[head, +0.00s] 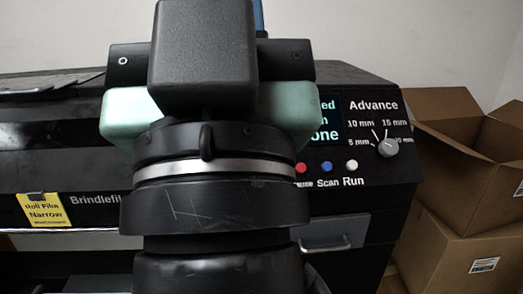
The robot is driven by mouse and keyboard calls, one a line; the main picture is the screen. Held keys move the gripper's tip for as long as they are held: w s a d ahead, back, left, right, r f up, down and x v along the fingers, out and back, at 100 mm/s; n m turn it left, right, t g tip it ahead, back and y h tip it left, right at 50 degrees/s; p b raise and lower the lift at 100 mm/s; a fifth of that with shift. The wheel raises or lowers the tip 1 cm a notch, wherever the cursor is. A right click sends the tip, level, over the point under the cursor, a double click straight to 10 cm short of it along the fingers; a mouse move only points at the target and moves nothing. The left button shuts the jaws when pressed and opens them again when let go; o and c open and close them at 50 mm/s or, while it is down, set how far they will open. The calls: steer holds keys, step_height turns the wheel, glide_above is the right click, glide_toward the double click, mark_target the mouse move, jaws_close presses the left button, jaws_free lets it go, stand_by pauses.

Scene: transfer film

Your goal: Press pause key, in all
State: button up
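The red key (301,168) is on the front panel of a black film machine, with a label below it partly hidden by my arm; only its last letters show. To its right are a blue key (326,168) labelled Scan and a white key (351,165) labelled Run. My gripper (205,62) is seen from behind, in front of the machine and left of the keys. Its fingertips are hidden, so I cannot tell whether it is open or touches anything. A display (327,121) above the keys shows partly covered text.
A grey Advance knob (387,147) with millimetre marks is right of the display. A drawer handle (325,244) sticks out below the panel. A yellow Roll Film Narrow tag (42,210) hangs at left. Cardboard boxes (460,240) stand close on the right.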

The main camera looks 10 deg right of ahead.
jaws_close()
stand_by(1.4)
